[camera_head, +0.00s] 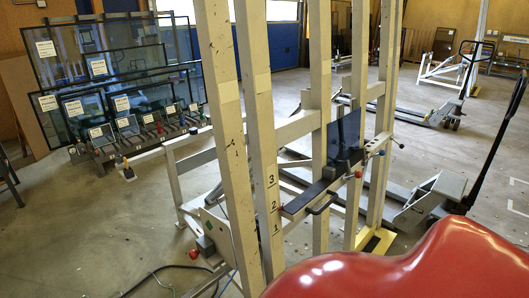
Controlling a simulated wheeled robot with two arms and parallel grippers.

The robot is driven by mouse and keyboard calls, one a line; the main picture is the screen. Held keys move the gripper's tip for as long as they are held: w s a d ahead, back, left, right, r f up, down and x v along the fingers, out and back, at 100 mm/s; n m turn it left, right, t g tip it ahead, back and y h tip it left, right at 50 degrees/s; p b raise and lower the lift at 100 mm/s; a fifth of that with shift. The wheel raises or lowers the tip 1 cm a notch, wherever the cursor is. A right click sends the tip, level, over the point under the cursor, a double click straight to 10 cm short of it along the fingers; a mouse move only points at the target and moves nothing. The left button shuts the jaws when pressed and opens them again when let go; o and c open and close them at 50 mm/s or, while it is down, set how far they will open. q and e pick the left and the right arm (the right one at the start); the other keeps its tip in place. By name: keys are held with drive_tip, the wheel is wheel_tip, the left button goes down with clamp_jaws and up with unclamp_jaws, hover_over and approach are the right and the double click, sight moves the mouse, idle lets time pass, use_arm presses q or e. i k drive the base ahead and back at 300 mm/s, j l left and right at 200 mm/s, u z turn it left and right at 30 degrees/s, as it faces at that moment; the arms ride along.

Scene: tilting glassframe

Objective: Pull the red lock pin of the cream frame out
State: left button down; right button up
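The cream frame (262,150) stands upright in the middle of the view, with several tall posts and cross rails. One post carries the numbers 1, 2 and 3. I cannot tell from this view which one is the lock pin. Neither of my grippers is in view.
A rack of labelled glass panes (110,85) stands at the back left. Pallet trucks (440,200) with black handles stand on the right. A cable (165,270) lies on the floor at lower left. Open concrete floor (80,220) lies left of the frame.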

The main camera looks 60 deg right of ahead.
sight(193, 253)
drive_tip(key=z, duration=1.85)
